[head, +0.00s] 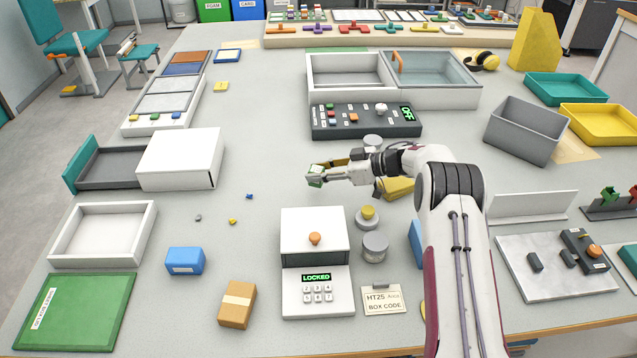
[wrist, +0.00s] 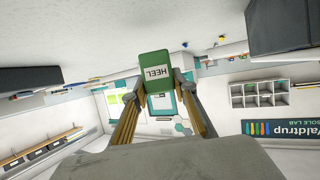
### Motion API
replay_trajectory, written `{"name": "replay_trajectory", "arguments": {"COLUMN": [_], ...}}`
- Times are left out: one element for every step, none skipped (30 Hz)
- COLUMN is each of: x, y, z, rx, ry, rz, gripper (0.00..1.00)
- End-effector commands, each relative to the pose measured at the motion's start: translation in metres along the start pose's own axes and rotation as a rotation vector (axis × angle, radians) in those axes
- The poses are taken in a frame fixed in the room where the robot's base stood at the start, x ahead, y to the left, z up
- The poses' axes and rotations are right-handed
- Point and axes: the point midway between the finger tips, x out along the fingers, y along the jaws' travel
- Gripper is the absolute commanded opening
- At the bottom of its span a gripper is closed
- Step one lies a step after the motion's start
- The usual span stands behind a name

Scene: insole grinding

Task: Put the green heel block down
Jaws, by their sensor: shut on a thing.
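The green heel block (wrist: 154,72) carries a white label reading HEEL, upside down in the wrist view. It sits between the two fingertips of my gripper (wrist: 160,95), which is shut on it. In the head view the green heel block (head: 315,180) shows small at the tip of my gripper (head: 320,176). My gripper reaches left over the middle of the table (head: 270,160). I cannot tell exactly how high the block is above the table.
A locked keypad box (head: 315,240) stands in front of my gripper. A dark control panel (head: 366,121) lies behind, and round grey weights (head: 375,246) stand nearby. The table between the white box and my gripper is mostly clear.

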Motion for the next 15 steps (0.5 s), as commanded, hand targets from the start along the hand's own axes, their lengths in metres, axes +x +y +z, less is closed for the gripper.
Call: {"name": "replay_trajectory", "arguments": {"x": [0.0008,0.0010,0.0012,0.0013,0.0013,0.0012,0.0012,0.0012,0.0012,0.0012,0.0013,0.0016,0.0020,0.0027,0.0038], "y": [0.0003,0.0004,0.0004,0.0004,0.0004,0.0004,0.0004,0.0004,0.0004,0.0004,0.0004,0.0003,0.0003,0.0002,0.0001], "z": [0.0016,0.0022,0.0027,0.0027,0.0027,0.0026,0.0026,0.0026,0.0026,0.0026,0.0028,0.0037,0.0047,0.0062,0.0090], "rx": [-0.001,-0.001,-0.001,-0.001,-0.001,-0.001,-0.001,-0.001,-0.001,-0.001,-0.001,-0.001,0.000,0.000,0.001], "ry": [0.001,0.001,0.001,0.001,0.001,0.001,0.001,0.001,0.001,0.001,0.001,0.001,0.001,0.000,0.000], "rz": [0.001,0.001,0.001,0.001,0.001,0.001,0.001,0.001,0.001,0.001,0.001,0.001,0.001,0.000,0.000], "gripper": [0.05,0.05,0.05,0.05,0.05,0.05,0.05,0.05,0.05,0.05,0.05,0.05,0.05,0.05,0.05]}}
